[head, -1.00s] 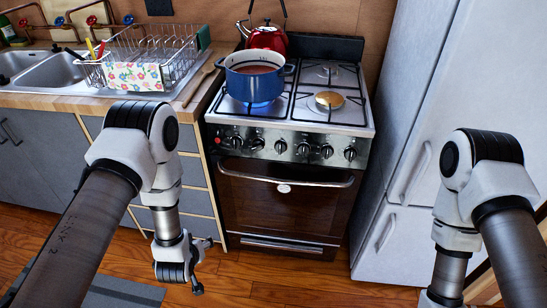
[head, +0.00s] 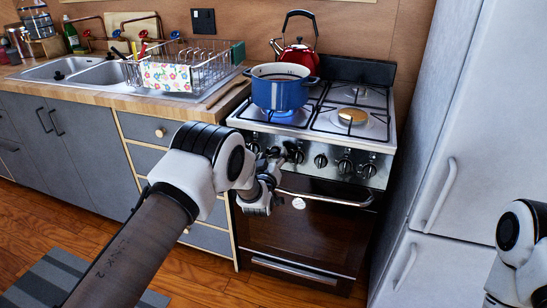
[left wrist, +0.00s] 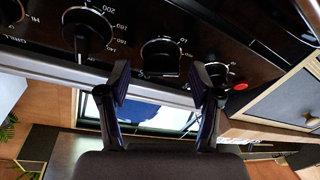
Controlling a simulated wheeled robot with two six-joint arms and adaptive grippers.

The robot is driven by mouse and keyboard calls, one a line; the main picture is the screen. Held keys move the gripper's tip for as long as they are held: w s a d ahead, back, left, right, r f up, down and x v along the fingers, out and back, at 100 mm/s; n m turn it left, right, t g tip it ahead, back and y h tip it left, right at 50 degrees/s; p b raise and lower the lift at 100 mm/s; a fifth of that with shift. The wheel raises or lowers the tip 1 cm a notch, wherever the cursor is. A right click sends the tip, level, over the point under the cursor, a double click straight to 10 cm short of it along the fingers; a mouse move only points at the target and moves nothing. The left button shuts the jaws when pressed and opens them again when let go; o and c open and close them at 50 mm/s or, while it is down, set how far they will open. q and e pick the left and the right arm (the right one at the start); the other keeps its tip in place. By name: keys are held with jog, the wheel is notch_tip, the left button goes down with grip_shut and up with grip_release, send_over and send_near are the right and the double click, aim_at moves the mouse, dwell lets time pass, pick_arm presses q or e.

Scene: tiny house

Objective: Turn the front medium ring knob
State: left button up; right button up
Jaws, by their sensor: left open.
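The stove's front panel carries a row of black knobs (head: 320,161); I cannot tell which belongs to the front medium ring. My left gripper (head: 272,163) is open in front of the left part of the panel and hides some of it. In the left wrist view, the picture is turned over, and the open fingers (left wrist: 161,72) point at the panel. One small knob (left wrist: 160,54) lies just beyond and between the fingertips. A larger numbered knob (left wrist: 88,30) is to its left, and another knob (left wrist: 217,72) is at the right finger. My right gripper is out of view.
A blue pot (head: 279,95) stands on a left burner, with a red kettle (head: 300,62) behind it. The oven handle (head: 325,197) sticks out below the knobs. A white fridge (head: 440,130) is close on the right, grey drawers (head: 165,165) on the left.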

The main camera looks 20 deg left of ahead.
pick_arm(q)
jog(key=shift+w+a, duration=0.15)
jog(key=shift+w, duration=0.2)
jog(key=c, duration=1.1)
jog(key=shift+c, duration=0.2)
